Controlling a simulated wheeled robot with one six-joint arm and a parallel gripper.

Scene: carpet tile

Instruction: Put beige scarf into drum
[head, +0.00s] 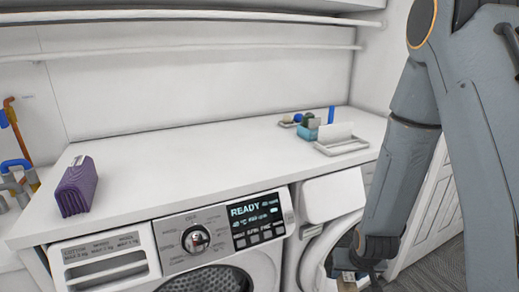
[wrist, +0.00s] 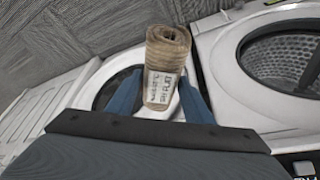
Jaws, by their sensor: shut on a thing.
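The beige scarf (wrist: 168,50) is a rolled, ribbed bundle with a white printed label, upright in the wrist view. My gripper (wrist: 160,92) is shut on it, one blue finger on each side. In the head view my gripper (head: 362,268) is low at the right, partly cut off by the bottom edge, in front of the right-hand machine. The drum (wrist: 285,58) shows as a perforated metal opening at the right of the wrist view, apart from the scarf. In the head view the drum (head: 208,280) is only partly visible, below the control panel.
The washer panel (head: 225,232) has a dial and a display reading READY. A second white machine (head: 330,192) stands to its right. On the worktop (head: 200,140) are a purple box (head: 76,187), a white tray (head: 342,146) and small coloured items (head: 308,126). Grey carpet (wrist: 60,40) lies beyond the machines.

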